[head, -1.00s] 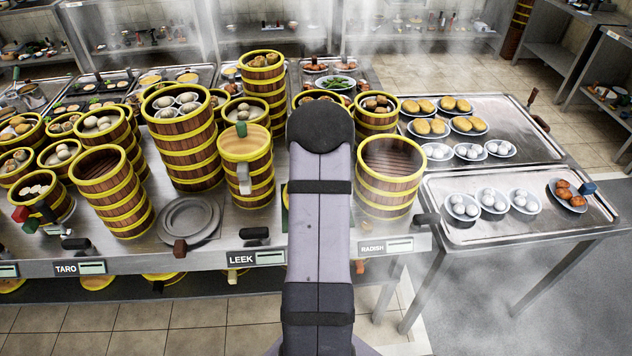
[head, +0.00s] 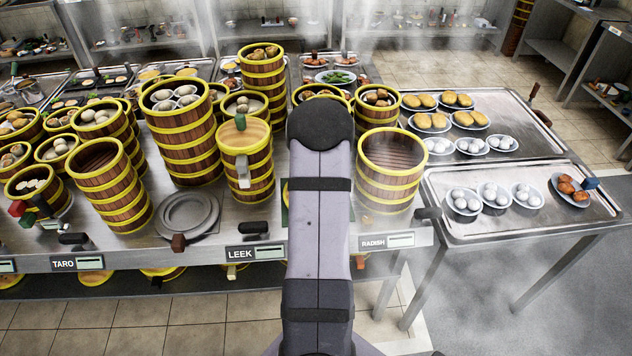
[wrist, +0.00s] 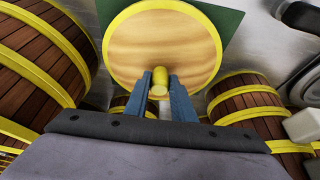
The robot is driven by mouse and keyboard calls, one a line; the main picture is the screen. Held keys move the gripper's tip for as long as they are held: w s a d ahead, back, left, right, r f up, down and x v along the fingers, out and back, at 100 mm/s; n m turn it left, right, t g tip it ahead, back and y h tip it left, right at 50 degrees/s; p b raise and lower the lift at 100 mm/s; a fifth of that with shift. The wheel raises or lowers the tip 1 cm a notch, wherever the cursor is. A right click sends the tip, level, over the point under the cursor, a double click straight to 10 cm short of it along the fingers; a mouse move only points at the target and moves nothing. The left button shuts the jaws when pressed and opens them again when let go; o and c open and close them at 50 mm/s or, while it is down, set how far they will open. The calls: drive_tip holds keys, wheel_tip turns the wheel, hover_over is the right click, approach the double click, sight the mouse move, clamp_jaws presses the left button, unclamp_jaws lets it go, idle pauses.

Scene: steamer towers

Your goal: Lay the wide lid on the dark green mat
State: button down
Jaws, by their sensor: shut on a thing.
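In the wrist view the wide lid (wrist: 165,40) is a round pale wooden disc with a yellow rim. My gripper (wrist: 160,82) has its blue fingers shut on the lid's yellow knob (wrist: 159,74). The dark green mat (wrist: 228,20) shows behind the lid, its corners sticking out past the rim. The lid covers most of the mat; I cannot tell whether they touch. In the head view my arm hides the gripper and nearly all of the lid and mat.
A tall steamer tower with a pale lid (head: 243,138) stands left of my arm, and an open steamer (head: 391,160) stands right. A grey round plate (head: 187,213) lies farther left. Trays with plates of buns (head: 520,200) are at the right.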

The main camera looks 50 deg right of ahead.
drive_tip(key=shift+f+b, duration=0.3)
drive_tip(key=shift+f, duration=0.15)
drive_tip(key=c, duration=1.4)
unclamp_jaws()
drive_tip(key=b+v, duration=0.2)
drive_tip(key=v, duration=0.5)
drive_tip(key=shift+r, duration=0.2)
drive_tip(key=shift+s+r, duration=0.1)
drive_tip(key=shift+p+v, duration=1.15)
drive_tip(key=shift+v, duration=1)
